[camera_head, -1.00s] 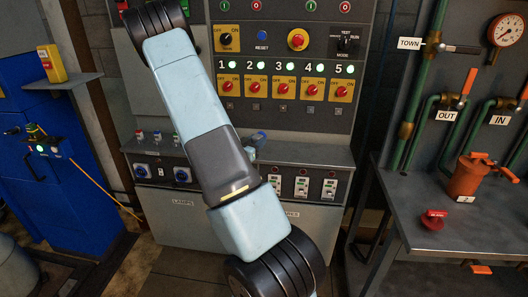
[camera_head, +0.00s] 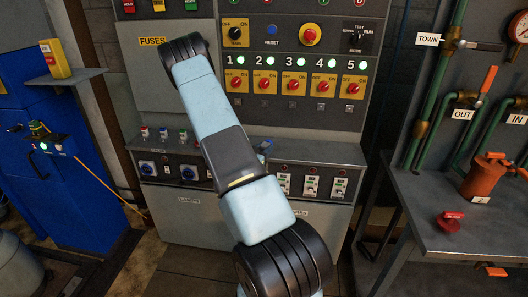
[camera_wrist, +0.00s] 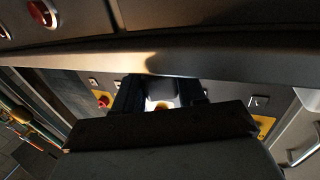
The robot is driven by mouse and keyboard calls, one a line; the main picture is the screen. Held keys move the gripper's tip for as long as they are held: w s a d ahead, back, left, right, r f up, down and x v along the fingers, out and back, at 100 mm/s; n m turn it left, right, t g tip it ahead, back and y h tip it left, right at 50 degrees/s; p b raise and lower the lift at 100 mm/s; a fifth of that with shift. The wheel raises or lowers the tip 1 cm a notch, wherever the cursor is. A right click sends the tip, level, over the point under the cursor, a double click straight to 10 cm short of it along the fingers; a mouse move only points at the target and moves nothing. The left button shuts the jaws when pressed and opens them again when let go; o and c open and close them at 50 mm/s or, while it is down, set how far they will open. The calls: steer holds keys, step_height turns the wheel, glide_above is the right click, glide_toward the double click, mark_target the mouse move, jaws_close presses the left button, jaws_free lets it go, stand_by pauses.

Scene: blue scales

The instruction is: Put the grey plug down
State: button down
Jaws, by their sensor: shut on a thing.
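In the wrist view my gripper (camera_wrist: 158,90) shows two dark fingers closed about a small greyish piece, which I take to be the grey plug (camera_wrist: 162,96). Its shape is mostly hidden by the gripper, and pale and yellow patches show beside it. In the head view my arm crosses in front of the switch cabinet (camera_head: 250,215), and the gripper and plug are largely hidden behind it. A small bluish-grey part (camera_head: 265,147) shows just right of the arm, above the cabinet's ledge. I cannot tell whether the plug touches anything.
The cabinet's ledge (camera_head: 318,152) carries coloured plugs (camera_head: 164,134) at its left. Numbered switches (camera_head: 294,85) stand above it. A grey bench (camera_head: 415,205) with a red valve handle (camera_head: 450,220) and an orange canister (camera_head: 484,177) stands at the right. A blue cabinet (camera_head: 80,195) is at the left.

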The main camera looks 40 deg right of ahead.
steer(key=shift+s+d+f, duration=0.1)
steer(key=shift+d+f, duration=0.1)
steer(key=shift+f, duration=0.25)
steer(key=shift+f, duration=0.1)
steer(key=c, duration=0.6)
jaws_free()
steer(key=shift+c, duration=0.2)
